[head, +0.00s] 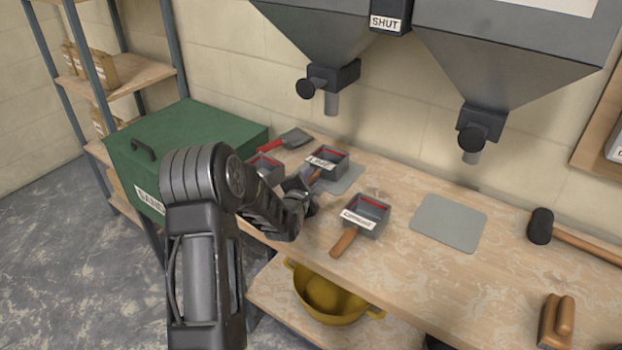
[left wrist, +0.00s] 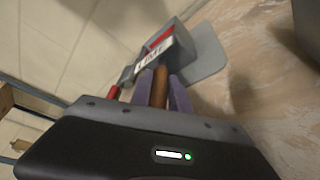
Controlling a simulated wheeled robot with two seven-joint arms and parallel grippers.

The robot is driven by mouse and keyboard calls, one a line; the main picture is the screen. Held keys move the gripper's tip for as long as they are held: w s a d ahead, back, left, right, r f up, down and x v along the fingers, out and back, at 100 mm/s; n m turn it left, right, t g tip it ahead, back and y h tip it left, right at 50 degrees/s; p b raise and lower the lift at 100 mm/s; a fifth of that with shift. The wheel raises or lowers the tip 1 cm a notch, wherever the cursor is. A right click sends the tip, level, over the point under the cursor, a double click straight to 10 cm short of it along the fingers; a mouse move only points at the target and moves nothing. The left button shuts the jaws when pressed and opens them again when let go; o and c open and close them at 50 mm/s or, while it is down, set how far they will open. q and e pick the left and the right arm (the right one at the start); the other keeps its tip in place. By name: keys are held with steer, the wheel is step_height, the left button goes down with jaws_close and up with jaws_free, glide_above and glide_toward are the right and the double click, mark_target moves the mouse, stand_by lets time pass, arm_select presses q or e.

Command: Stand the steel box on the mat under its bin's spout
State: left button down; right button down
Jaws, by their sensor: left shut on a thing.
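A small open steel box labelled LIME (head: 325,163) has a red mark inside and a wooden handle. My left gripper (head: 303,188) is shut on that handle. The left wrist view shows the handle (left wrist: 160,88) between the pale purple finger pads, with the box (left wrist: 165,45) beyond. The box overlaps a grey mat (head: 349,181) below the left bin's spout (head: 331,103); whether it rests or hangs just above is unclear. A second steel box, labelled CEMENT (head: 366,214), stands nearer, handle toward me. Another grey mat (head: 449,222) lies bare below the right spout (head: 472,157). My right gripper is out of view.
A third steel box (head: 265,169) is partly hidden behind my left arm. A red-handled tool (head: 285,140) lies at the back. A green bin (head: 180,140) stands left. A mallet (head: 541,226) and a wooden-handled tool (head: 556,320) lie right. A yellow bucket (head: 330,295) sits below.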

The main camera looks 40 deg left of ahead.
arm_select(q)
steer(key=shift+f, duration=0.15)
steer(key=c, duration=1.2)
jaws_free()
steer(key=shift+c, duration=0.2)
steer(key=shift+s, duration=0.1)
steer(key=b+v, duration=0.1)
steer(key=v, duration=1.1)
